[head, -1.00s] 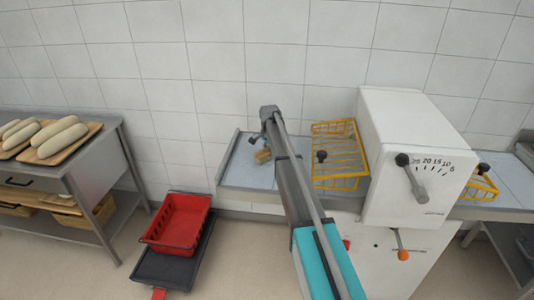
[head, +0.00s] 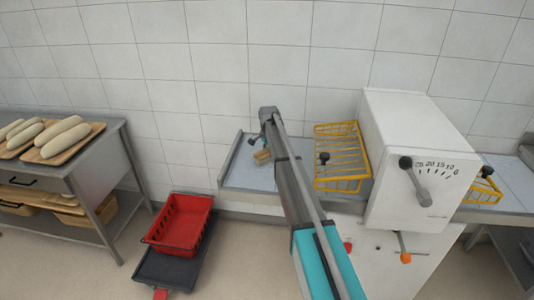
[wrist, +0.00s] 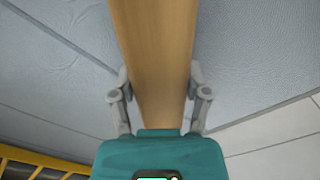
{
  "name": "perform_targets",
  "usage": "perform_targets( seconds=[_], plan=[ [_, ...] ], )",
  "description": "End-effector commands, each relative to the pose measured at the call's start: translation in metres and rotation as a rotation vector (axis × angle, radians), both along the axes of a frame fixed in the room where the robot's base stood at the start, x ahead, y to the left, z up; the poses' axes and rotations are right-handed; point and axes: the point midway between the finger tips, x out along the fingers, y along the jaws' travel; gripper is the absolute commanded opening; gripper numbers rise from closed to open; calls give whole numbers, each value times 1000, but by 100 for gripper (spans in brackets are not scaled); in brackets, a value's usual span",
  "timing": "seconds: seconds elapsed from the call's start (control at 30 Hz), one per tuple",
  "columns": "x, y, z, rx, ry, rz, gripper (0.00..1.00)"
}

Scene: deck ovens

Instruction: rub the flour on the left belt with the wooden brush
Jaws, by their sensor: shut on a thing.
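The wooden brush (head: 263,157) is a pale brown block over the left belt in the head view. In the wrist view the brush (wrist: 153,60) runs up the middle of the picture between the two fingers. My gripper (wrist: 160,100) is shut on it. The left belt (head: 240,172) is a grey-blue surface with a raised rim, left of the white machine; it fills much of the wrist view (wrist: 255,75). Pale, uneven texture shows on the belt on both sides of the brush; I cannot clearly tell flour from belt. The brush's underside is hidden, so contact is unclear.
A yellow wire guard (head: 340,170) stands at the belt's right end, beside the white machine (head: 415,150) with its dial and lever. The tiled wall is close behind. A red crate (head: 180,225) and a steel table (head: 95,165) with loaves are to the left.

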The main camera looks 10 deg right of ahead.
Motion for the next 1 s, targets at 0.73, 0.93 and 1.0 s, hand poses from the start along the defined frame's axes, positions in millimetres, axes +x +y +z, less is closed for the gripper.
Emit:
perform_targets(
  seconds=[0.73,0.93,1.0],
  plan=[
    [-36,11,-2,0,4,0,24],
    [-36,12,-2,1,4,0,23],
    [-36,12,-2,1,4,0,23]
  ],
)
